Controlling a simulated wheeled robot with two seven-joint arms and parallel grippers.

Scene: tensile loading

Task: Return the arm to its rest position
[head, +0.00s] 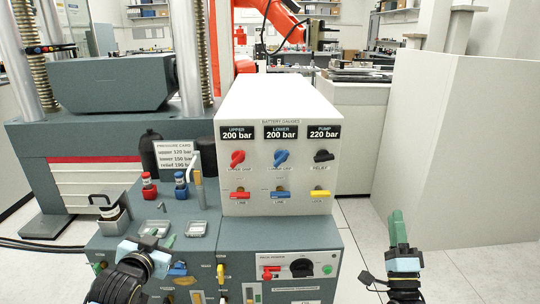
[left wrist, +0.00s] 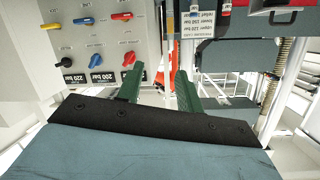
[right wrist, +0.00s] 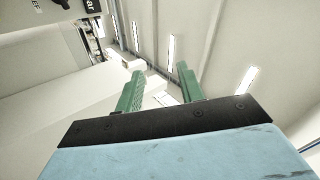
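My left gripper (head: 157,241) is low over the front left of the grey console, its green fingers pointing away from me. In the left wrist view its two fingers (left wrist: 158,84) stand apart with nothing between them. My right gripper (head: 397,228) is over the floor to the right of the console, in front of the pale box-shaped block. In the right wrist view its green fingers (right wrist: 157,82) are also apart and empty. Both arms come in from the bottom edge of the head view.
The white gauge cabinet (head: 281,175) with coloured knobs and levers stands on the console (head: 285,236). Red and blue fittings (head: 181,185) and a pressure card (head: 174,156) are left of it. A large testing machine (head: 112,82) stands behind left. A pale block (head: 460,150) is at right.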

